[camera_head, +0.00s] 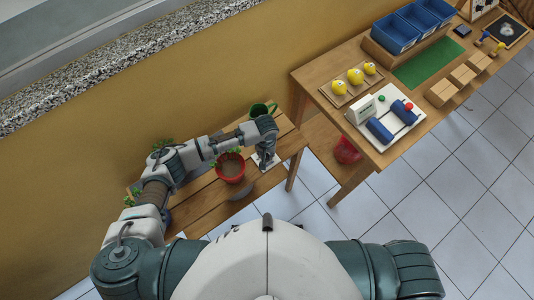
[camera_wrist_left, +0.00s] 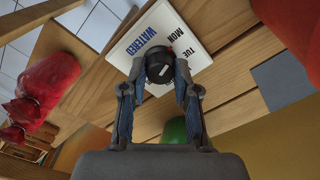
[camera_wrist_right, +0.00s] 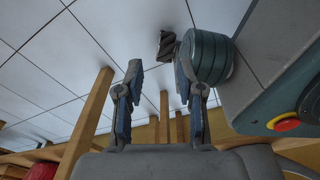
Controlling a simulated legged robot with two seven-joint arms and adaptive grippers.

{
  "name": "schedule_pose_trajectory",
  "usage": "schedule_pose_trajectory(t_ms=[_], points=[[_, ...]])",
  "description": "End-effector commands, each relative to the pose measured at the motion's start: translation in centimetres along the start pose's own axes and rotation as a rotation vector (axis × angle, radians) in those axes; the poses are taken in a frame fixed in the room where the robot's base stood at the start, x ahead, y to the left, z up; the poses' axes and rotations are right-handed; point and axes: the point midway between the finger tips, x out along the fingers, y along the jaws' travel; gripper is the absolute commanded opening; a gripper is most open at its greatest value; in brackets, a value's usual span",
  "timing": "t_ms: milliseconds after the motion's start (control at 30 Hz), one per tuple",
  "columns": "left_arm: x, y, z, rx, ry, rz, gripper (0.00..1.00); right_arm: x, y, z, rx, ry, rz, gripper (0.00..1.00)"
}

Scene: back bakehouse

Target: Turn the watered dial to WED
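The watered dial is a black round knob (camera_wrist_left: 159,66) with a white mark, on a white card (camera_wrist_left: 201,22). The card reads WATERED, MON and TUE; the rest of its face is hidden by the knob and my fingers. I cannot tell which day the mark points to. My left gripper (camera_wrist_left: 160,72) has one finger on each side of the knob and appears closed on it. In the head view my left gripper (camera_head: 266,163) covers most of the card on the wooden bench. My right gripper (camera_wrist_right: 158,75) is open and empty, away from the dial.
A green can (camera_head: 259,110) is behind my gripper. A higher table (camera_head: 335,117) with blue bins (camera_head: 396,34) stands at right; a red sack (camera_head: 346,150) sits below it.

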Motion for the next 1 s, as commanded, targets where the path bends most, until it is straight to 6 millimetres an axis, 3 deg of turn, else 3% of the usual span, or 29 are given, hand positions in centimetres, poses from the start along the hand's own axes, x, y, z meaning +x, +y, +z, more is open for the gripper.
schedule_pose_trajectory(t_ms=[467, 667, 733, 1000], points=[[0.0, 0.4, 0.3, 0.013, -0.005, 0.005, 0.00, -0.2, -0.8, -0.1, 0.004, 0.007, -0.009, 0.38], [-0.1, 0.5, 0.4, 0.066, -0.009, 0.007, 0.00, -0.3, -0.2, 3.2, -0.005, -0.014, -0.003, 0.38], [-0.2, 0.5, 0.4, 0.099, -0.008, 0.009, 0.00, -0.8, -0.2, 3.9, -0.006, -0.014, -0.003, 0.38], [-0.2, 0.5, 0.6, 0.309, -0.011, 0.008, 0.00, -3.9, -0.1, 3.1, -0.005, -0.007, -0.002, 0.38]])
